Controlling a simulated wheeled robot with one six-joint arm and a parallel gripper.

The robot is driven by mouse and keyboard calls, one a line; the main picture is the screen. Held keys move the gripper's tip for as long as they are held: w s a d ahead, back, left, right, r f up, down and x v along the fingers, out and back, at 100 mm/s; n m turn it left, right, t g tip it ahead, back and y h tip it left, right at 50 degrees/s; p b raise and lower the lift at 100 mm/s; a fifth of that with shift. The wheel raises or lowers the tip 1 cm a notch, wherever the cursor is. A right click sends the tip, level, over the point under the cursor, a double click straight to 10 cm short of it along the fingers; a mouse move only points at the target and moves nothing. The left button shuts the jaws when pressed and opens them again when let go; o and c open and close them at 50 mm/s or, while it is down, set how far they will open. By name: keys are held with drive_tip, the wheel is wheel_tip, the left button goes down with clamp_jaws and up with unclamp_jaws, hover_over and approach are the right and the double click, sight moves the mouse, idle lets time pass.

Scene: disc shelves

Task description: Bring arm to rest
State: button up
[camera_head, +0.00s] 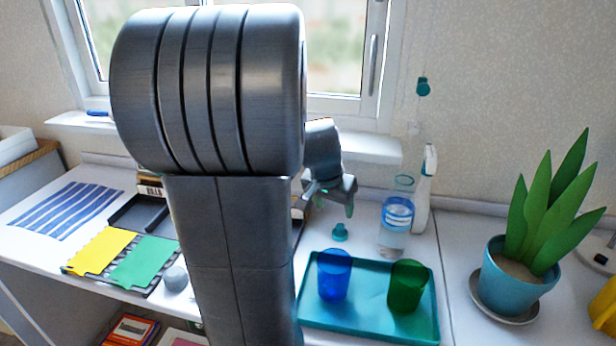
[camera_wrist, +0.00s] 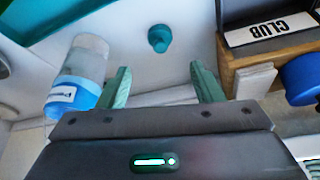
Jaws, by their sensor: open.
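My gripper (camera_head: 332,197) hangs over the back of the table, left of the water bottle, with its fingers pointing down. In the wrist view its two green fingers (camera_wrist: 161,88) are spread apart with nothing between them. A small teal stopper-like piece (camera_head: 340,232) stands on the table below the gripper; it also shows in the wrist view (camera_wrist: 160,38), beyond the fingertips. My upper arm hides the middle of the table in the head view.
The clear bottle with a blue band (camera_head: 397,222) and a white spray bottle (camera_head: 424,190) stand close right of the gripper. A teal tray (camera_head: 372,331) holds a blue cup (camera_head: 334,273) and a green cup (camera_head: 408,285). A potted plant (camera_head: 517,284) stands right. A box labelled CLUB (camera_wrist: 268,52) is near the fingers.

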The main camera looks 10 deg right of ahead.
sight(339, 229)
drive_tip(key=b+x, duration=0.2)
drive_tip(key=x, duration=1)
drive_tip(key=shift+f, duration=0.1)
wheel_tip(339, 229, up, 3)
drive_tip(key=shift+r+p, duration=0.15)
drive_tip(key=shift+p, duration=0.15)
drive_tip(key=shift+r, duration=0.4)
